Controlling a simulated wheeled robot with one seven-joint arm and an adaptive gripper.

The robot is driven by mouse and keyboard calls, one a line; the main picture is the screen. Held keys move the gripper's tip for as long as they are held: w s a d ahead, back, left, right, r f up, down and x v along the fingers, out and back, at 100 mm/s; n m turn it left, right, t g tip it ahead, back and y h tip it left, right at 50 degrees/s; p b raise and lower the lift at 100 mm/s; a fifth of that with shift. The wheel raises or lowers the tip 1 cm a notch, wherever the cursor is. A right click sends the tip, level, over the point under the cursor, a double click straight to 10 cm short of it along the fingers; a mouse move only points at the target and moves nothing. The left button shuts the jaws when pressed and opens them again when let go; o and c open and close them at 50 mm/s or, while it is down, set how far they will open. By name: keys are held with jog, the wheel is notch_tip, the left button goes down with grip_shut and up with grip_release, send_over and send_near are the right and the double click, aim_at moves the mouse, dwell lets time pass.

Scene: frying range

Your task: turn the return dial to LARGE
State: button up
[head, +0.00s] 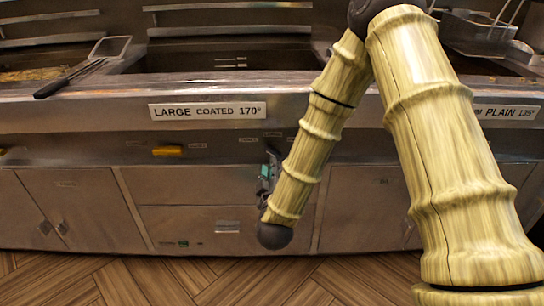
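My gripper (268,172) appears as a small dark and grey shape with a teal patch, just left of my forearm and above my dark wrist joint. It is in front of the fryer's lower front panel (215,185), beneath the LARGE COATED 170° label (208,111). Its fingertips are too small and dark to tell whether they are open or shut, or whether they touch anything. I cannot make out the return dial; my gripper or forearm may hide it. No dial setting can be read.
A yellow handle (168,151) sits on the panel to the left, among small labels. A skimmer (88,64) lies over the left vat edge. A fry basket (478,34) is at upper right, above the PLAIN label (508,112). The wooden floor (130,280) in front is clear.

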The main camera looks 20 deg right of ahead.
aim_at(272, 153)
jog(key=b+x, duration=0.1)
jog(key=x, duration=0.8)
jog(key=shift+f, duration=0.1)
grip_shut()
